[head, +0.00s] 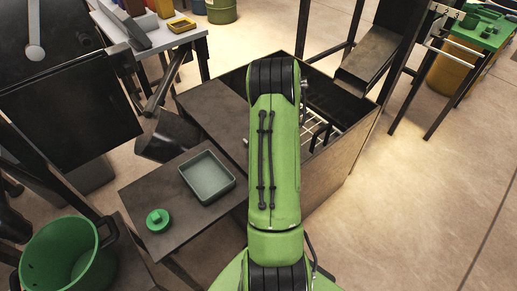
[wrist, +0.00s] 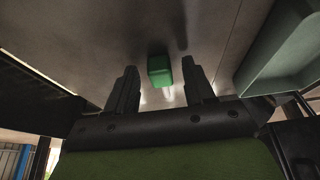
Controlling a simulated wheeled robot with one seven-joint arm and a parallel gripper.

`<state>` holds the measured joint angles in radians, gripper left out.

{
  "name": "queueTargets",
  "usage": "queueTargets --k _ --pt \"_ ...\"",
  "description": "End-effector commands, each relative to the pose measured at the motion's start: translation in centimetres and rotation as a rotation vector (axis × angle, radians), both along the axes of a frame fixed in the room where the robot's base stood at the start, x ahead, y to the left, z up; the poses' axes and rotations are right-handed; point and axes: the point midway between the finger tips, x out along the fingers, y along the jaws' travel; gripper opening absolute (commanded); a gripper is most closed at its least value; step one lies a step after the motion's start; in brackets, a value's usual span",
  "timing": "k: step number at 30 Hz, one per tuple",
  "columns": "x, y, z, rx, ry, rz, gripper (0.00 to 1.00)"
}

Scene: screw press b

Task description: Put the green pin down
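The green pin (wrist: 160,70) shows in the wrist view as a small green block between and just beyond my fingertips, against a grey surface. My gripper (wrist: 161,85) is open, with a gap on each side of the green block. I cannot tell whether the block touches the surface. In the head view my own arm hides the gripper. A round green piece with a raised middle (head: 158,220) lies on the dark table (head: 185,235) there; I cannot tell whether it is the same thing.
A shallow grey-green tray (head: 207,177) lies on the dark table; a tray wall also shows at right in the wrist view (wrist: 275,60). A green bucket (head: 68,256) stands at lower left. A large open box (head: 345,155) is behind my arm. Floor at right is clear.

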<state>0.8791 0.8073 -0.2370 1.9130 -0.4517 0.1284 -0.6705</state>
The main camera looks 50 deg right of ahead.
Motion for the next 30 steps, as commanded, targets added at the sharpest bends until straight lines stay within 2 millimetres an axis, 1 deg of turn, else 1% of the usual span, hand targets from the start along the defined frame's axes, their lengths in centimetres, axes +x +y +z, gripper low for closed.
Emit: queueTargets --k 5,8,11,15,18,21,24,30 --pt "0.0 0.0 0.1 0.0 0.0 0.0 0.53" --pt "0.0 0.0 0.7 0.0 0.0 0.0 0.53" --pt "-0.8 0.1 2.8 -0.003 -0.002 -0.003 0.53" --pt "-2.3 0.5 6.6 -0.004 -0.003 -0.001 0.53" --pt "-3.3 0.7 8.9 -0.003 -0.002 -0.003 0.53" --pt "-4.0 0.9 10.5 -0.001 -0.002 -0.001 0.53" --pt "-4.4 1.0 11.3 0.0 -0.001 0.0 0.53" --pt "-4.4 1.2 11.6 0.0 -0.001 0.002 0.53"
